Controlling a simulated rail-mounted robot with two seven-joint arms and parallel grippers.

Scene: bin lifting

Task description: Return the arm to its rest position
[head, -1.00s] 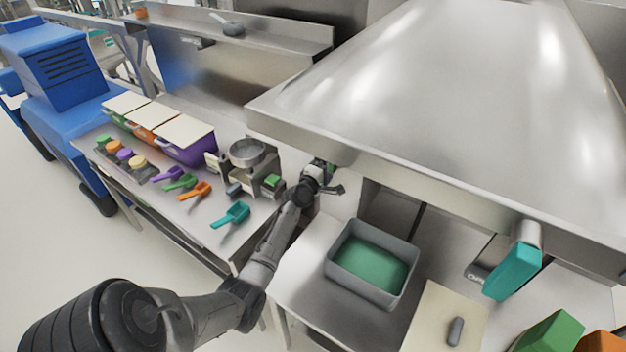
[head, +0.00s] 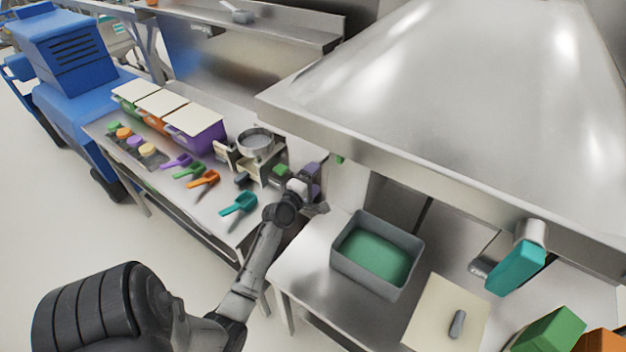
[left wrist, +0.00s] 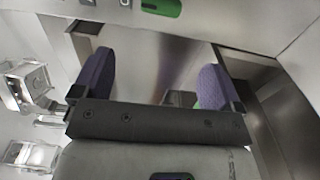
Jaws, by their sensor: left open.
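My left gripper (head: 312,180) is by the right end of the left counter, beside the scale with a metal bowl and under the edge of the steel hood. In the left wrist view its two purple fingers (left wrist: 155,85) stand wide apart with nothing held between them. My left arm reaches up to it from the lower left. My right gripper is in neither current view.
A grey bin with green contents (head: 337,262) stands on the right counter, with a cutting board (head: 428,312) beside it. Scoops, lidded bins and a scale (head: 262,165) fill the left counter (head: 215,222). The steel hood (head: 440,120) overhangs the right.

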